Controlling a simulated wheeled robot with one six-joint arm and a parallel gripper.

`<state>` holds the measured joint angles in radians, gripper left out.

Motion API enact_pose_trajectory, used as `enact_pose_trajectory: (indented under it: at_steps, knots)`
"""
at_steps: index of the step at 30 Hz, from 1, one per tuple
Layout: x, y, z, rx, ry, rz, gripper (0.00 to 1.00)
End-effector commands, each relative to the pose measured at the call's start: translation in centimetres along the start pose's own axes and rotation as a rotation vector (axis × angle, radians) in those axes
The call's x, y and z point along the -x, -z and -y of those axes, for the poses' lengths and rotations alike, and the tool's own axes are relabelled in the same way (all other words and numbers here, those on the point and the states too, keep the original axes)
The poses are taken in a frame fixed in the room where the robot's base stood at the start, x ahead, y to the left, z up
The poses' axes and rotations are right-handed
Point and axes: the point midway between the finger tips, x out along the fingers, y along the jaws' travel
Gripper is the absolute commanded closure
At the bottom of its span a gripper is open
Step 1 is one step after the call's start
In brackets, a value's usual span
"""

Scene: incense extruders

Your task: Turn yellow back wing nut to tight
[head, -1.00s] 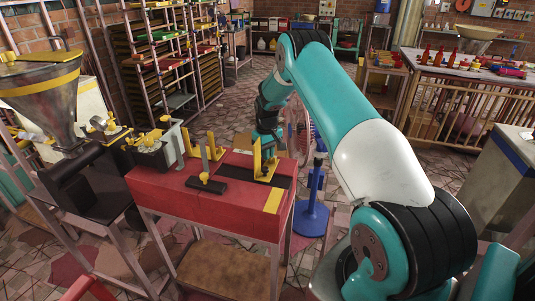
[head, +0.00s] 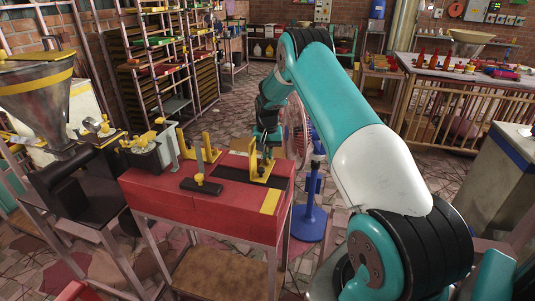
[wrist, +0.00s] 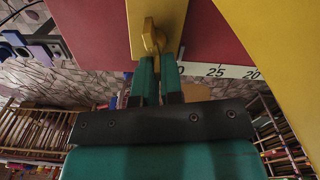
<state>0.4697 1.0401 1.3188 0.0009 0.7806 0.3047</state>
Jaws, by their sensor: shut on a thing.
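The yellow wing nut (wrist: 150,36) sits on a yellow plate (wrist: 155,10) in the wrist view. My gripper (wrist: 159,62) is shut on its wing, with the two green fingers close together just below the nut. In the head view my gripper (head: 268,145) is at the far side of the red table (head: 205,205), behind the upright yellow bracket (head: 253,158). The nut itself is hidden there. I cannot tell from these frames how tight it is.
A white scale strip (wrist: 218,71) with numbers lies beside the fingers. A steel hopper (head: 40,95) stands at the left.

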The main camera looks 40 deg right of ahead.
Motion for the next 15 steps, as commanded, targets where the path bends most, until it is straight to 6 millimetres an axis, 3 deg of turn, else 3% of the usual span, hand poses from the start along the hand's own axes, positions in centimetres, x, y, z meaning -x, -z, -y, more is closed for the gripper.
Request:
enact_pose_trajectory:
  at_steps: [15]
  knots:
    - [0.07,-0.16,0.13,-0.029,0.002,0.005,1.0]
